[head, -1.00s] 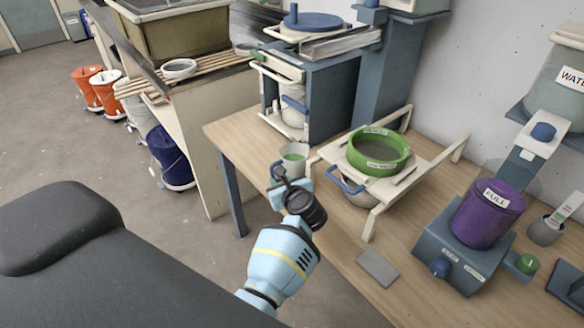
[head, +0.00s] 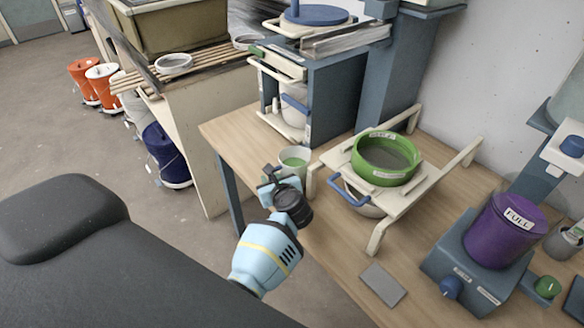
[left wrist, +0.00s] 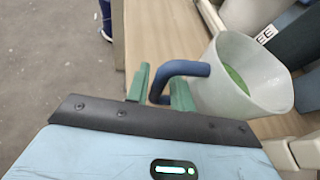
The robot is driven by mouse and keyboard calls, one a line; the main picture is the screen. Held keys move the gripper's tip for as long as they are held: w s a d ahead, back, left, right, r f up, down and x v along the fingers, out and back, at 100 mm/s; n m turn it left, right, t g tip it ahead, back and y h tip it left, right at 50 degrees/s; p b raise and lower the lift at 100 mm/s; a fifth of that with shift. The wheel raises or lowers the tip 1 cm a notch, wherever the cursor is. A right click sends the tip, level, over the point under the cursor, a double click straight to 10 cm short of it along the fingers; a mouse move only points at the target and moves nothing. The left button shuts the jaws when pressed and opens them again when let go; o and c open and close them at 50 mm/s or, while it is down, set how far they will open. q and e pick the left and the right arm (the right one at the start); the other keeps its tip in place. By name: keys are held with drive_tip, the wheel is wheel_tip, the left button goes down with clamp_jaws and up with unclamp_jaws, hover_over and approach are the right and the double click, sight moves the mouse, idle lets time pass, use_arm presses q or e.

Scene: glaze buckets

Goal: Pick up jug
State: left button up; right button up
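The jug (head: 294,160) is a pale, translucent cup shape with green inside, standing on the wooden table near its front edge. In the left wrist view the jug (left wrist: 243,78) is at the upper right, with its blue handle (left wrist: 184,68) reaching left. My left gripper (head: 269,182) is just in front of the jug in the head view. In the left wrist view my left gripper's green fingers (left wrist: 160,92) are apart, with the outer part of the handle between them. Whether either finger touches the handle is unclear. My right gripper is not in view.
A green sieve (head: 385,160) rests on a cream stand (head: 400,204) over a blue-handled bowl (head: 350,192), right of the jug. A blue cabinet (head: 335,95) stands behind. A grey slab (head: 383,284) and a purple FULL bucket (head: 503,229) are at the right.

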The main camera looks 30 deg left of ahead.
use_arm(q)
drive_tip(key=shift+f, duration=0.1)
drive_tip(key=shift+s+d+r, duration=0.1)
drive_tip(key=shift+s+r, duration=0.05)
drive_tip(key=shift+r, duration=0.05)
drive_tip(key=shift+c, duration=0.4)
clamp_jaws()
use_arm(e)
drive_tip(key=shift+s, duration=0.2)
use_arm(q)
drive_tip(key=shift+r, duration=0.15)
drive_tip(key=shift+r, duration=0.35)
wheel_tip(320, 180, up, 2)
drive_tip(key=shift+r, duration=0.1)
drive_tip(key=shift+r+p, duration=0.55)
drive_tip(key=shift+r, duration=2.85)
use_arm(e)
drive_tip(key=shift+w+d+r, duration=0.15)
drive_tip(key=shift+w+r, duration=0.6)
use_arm(q)
drive_tip(key=shift+r, duration=0.15)
